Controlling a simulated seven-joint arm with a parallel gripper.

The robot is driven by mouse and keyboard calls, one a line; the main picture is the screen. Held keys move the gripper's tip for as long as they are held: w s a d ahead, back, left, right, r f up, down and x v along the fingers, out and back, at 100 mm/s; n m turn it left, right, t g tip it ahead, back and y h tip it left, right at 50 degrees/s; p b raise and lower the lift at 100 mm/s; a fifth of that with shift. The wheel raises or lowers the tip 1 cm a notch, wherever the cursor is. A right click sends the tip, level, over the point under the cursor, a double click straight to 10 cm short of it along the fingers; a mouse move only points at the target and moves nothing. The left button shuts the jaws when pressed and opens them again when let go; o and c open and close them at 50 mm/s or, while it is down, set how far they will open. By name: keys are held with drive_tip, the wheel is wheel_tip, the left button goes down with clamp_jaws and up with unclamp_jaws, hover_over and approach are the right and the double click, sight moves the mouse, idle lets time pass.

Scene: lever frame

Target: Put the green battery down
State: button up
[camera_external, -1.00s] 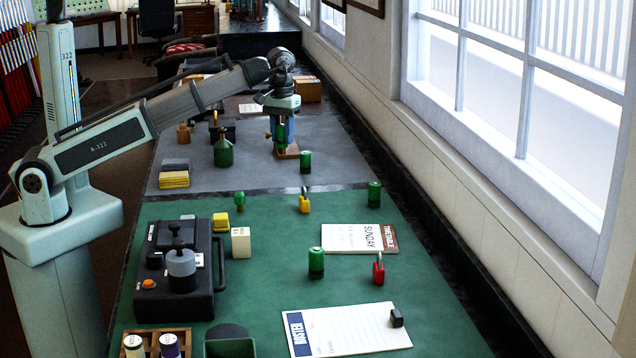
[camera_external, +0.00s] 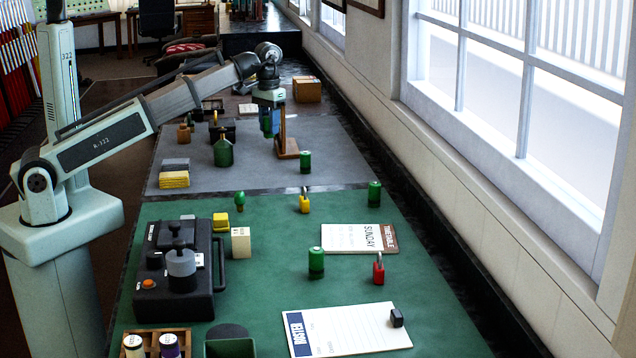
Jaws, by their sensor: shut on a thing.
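My gripper (camera_external: 269,132) is at the far end of the grey mat, raised above it. Its blue fingers are shut on a green battery (camera_external: 277,121), of which only a small part shows beside them. A wooden stand (camera_external: 283,140) with an upright post is just to the right of the gripper; I cannot tell whether they touch. Other green batteries stand upright: one on the grey mat (camera_external: 305,162), one at the right edge of the green mat (camera_external: 374,194) and one near its middle (camera_external: 316,262).
A green bottle (camera_external: 223,153) stands left of the gripper. A yellow padlock (camera_external: 304,203), a red padlock (camera_external: 378,270), a timetable book (camera_external: 358,238) and a roster sheet (camera_external: 345,330) are nearer. A black lever box (camera_external: 180,270) stands left. The right of the grey mat is mostly clear.

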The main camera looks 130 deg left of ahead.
drive_tip(key=shift+f, duration=0.1)
drive_tip(key=shift+f, duration=4.9)
drive_tip(key=shift+f, duration=0.15)
drive_tip(key=o, duration=1.1)
wheel_tip(320, 180, up, 11)
drive_tip(key=shift+r, duration=0.7)
